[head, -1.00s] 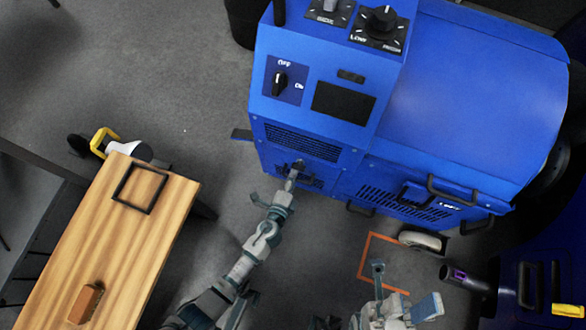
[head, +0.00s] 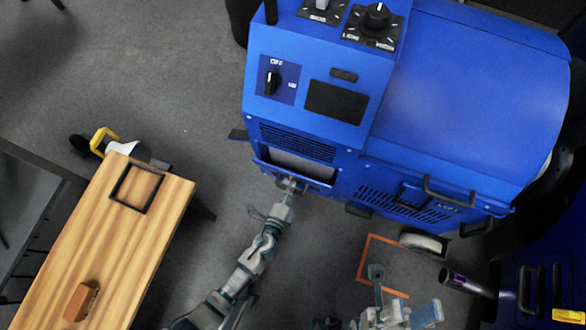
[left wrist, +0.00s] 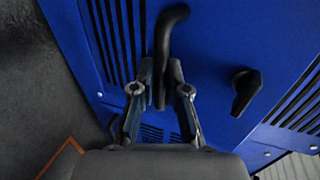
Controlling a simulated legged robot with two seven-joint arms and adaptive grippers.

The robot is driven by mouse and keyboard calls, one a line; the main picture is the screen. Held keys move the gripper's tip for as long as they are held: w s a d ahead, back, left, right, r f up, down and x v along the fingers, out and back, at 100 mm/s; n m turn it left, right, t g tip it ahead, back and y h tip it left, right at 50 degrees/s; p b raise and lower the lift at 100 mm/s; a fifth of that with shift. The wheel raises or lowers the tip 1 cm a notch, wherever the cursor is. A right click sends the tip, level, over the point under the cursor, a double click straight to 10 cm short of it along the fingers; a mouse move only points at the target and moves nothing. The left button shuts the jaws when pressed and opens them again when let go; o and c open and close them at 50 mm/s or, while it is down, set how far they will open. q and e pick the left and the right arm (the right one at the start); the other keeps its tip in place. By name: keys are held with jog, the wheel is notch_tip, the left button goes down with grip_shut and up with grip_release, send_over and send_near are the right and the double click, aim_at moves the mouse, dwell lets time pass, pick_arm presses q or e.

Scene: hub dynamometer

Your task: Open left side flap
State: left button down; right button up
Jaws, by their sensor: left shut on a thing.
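The blue dynamometer cabinet (head: 318,60) stands at upper centre in the head view. Low on its front, below a black vent, the side flap is tilted outward, with a pale interior (head: 302,166) showing above it. My left gripper (head: 288,184) is at the flap's front, its arm partly covering it. In the left wrist view the flap's blue panel (left wrist: 215,45) carries a curved black handle (left wrist: 172,32) and a black latch knob (left wrist: 246,90). My left gripper (left wrist: 162,75) is shut on the handle. My right gripper (head: 402,292) is open and empty at the bottom.
A wooden table (head: 120,235) stands at left with a black frame (head: 136,188) and a brown block (head: 81,301). An orange floor outline (head: 366,258) and a caster wheel (head: 423,243) lie right of my left arm. Grey floor is clear between table and cabinet.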

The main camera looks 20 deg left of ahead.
pick_arm(q)
jog(key=s, duration=0.4)
jog(key=shift+s+b, duration=0.1)
jog(key=shift+b, duration=0.2)
jog(key=c, duration=0.7)
grip_release()
jog(key=shift+a+f, duration=0.1)
